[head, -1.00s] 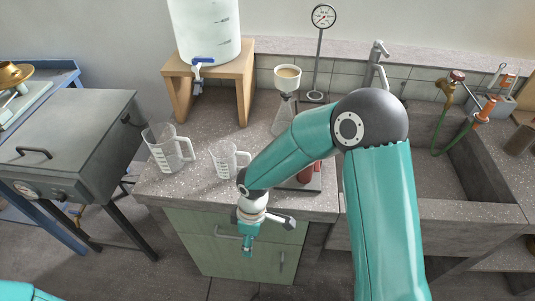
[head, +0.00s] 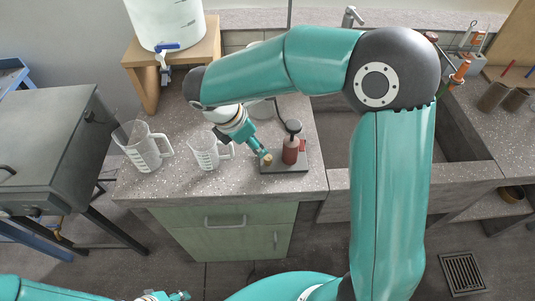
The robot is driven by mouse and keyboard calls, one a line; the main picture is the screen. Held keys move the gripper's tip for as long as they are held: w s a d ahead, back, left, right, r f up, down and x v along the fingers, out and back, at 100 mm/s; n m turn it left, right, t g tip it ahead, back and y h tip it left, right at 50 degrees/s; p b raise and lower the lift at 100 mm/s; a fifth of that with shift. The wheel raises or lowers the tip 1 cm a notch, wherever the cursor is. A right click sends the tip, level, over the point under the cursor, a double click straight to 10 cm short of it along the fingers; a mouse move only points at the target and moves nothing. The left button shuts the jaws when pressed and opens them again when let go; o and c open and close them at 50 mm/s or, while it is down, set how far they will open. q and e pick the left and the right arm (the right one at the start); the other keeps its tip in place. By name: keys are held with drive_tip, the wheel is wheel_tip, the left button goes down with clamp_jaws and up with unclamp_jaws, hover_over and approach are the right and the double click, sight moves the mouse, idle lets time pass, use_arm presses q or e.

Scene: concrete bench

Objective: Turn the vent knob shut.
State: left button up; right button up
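A dark base plate (head: 290,167) lies on the bench near its front edge. It carries a reddish-brown cylinder with a black top (head: 291,148) and a small brass knob (head: 267,160) at its left side, which I take to be the vent knob. My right gripper (head: 262,152) points down and right, with its fingertips at the brass knob. Whether the fingers close on the knob is too small to tell. My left gripper (head: 167,296) is low at the bottom edge, away from the bench, partly cut off.
Two clear measuring jugs (head: 145,150) (head: 206,152) stand left of the plate, the nearer one close to my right gripper. A white tank (head: 165,20) sits on a wooden stand (head: 146,85) behind. The sink (head: 380,150) is to the right, partly behind my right arm.

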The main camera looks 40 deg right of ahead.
sight(268, 158)
drive_tip(key=x, duration=0.9)
drive_tip(key=shift+f, duration=0.25)
drive_tip(key=shift+c, duration=0.2)
